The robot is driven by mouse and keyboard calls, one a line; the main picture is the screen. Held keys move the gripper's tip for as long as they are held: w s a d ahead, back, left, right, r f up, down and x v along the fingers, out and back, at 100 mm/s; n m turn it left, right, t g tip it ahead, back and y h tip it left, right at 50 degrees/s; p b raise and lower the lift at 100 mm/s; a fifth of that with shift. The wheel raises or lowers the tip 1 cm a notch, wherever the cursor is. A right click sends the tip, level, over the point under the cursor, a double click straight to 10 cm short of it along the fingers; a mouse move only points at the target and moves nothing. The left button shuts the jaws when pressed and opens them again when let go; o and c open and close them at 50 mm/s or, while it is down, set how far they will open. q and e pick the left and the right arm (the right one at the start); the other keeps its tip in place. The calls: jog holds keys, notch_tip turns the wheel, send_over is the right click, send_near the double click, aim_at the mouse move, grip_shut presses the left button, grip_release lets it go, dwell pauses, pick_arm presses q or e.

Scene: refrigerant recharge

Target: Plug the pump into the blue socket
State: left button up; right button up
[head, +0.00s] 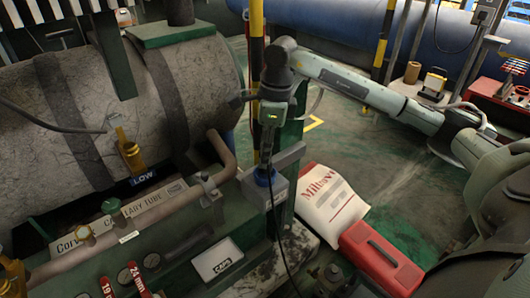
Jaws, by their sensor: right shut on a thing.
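My right gripper (267,140) points down and is shut on a dark plug, which is mostly hidden by its fingers. The blue socket (265,178) is directly below the fingertips, on a small grey box (257,196) fixed to the green frame. The plug sits right over the socket; I cannot tell whether it is seated in it. A black cable (277,222) hangs from this spot down in front of the box. The pump is not clearly identifiable. My left gripper is not in view.
A green post and a yellow-black striped pole (257,40) stand close behind my right gripper. A large insulated tank (70,120) and a copper pipe (222,160) are to the left. A white sack (328,200) and red toolbox (380,262) stand to the right. Green floor is open beyond.

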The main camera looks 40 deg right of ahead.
jog(key=shift+f+b, duration=1.25)
jog(key=shift+f, duration=0.3)
jog(key=o, duration=1.1)
jog(key=r, duration=0.8)
jog(key=d+r, duration=0.1)
jog(key=r, duration=0.3)
jog(key=shift+s, duration=0.4)
jog(key=shift+f, duration=0.1)
